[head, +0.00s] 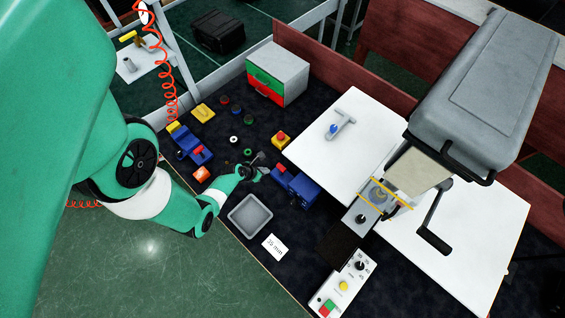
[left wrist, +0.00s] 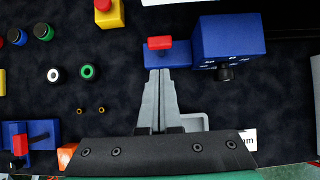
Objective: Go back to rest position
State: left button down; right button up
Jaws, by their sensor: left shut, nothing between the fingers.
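My left gripper (head: 262,170) reaches in from the left over the dark table mat (head: 215,145). It is shut and empty. In the left wrist view its two grey fingers (left wrist: 160,76) lie together, with their tips by a blue fixture (left wrist: 180,55) that has a red handle. I cannot tell whether they touch it. The same blue fixture shows in the head view (head: 302,190), just right of the gripper. My right gripper is not in view.
A drawer box (head: 290,65) and a grey machine (head: 485,90) stand behind and right.

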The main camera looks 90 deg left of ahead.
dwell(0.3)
